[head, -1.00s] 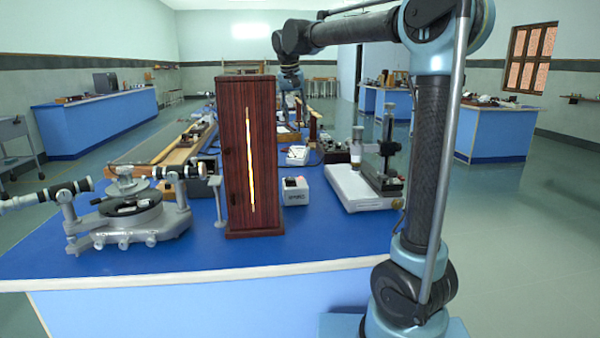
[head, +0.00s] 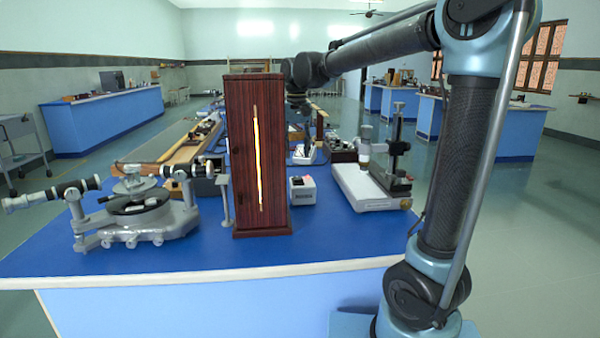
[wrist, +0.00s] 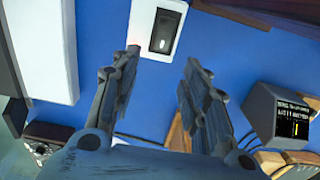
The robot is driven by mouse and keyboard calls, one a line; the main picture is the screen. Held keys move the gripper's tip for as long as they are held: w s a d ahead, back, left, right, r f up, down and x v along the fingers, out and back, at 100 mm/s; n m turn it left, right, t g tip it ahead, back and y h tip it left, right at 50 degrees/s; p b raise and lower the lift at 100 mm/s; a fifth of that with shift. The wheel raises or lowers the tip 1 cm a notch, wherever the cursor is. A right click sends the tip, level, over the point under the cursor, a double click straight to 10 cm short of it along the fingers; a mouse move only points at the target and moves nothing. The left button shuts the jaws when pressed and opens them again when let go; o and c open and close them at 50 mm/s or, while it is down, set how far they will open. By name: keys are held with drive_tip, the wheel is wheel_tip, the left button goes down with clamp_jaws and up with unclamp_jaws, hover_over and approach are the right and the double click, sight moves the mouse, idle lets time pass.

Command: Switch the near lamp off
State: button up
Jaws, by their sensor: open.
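The near lamp is a tall dark-red wooden housing (head: 257,155) with a bright, lit vertical slit, standing on the blue bench. Beside it, to the right, is a small white box (head: 302,191) with a reddish spot on top. In the wrist view a white box (wrist: 158,27) shows a black rocker switch (wrist: 164,31) on its top, and a red glow lies at its lower left edge. My gripper (wrist: 160,58) is open and empty, its fingertips just below this box in the picture. In the head view my gripper is largely hidden behind the lamp housing.
A spectrometer (head: 135,212) stands left of the lamp. A microscope with a white base (head: 368,188) stands to the right. A dark box with a lit display (wrist: 284,116) and cables lie near my gripper in the wrist view.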

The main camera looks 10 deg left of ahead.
sight(298, 179)
wheel_tip(298, 179, down, 8)
drive_tip(key=shift+r, duration=0.1)
idle(0.4)
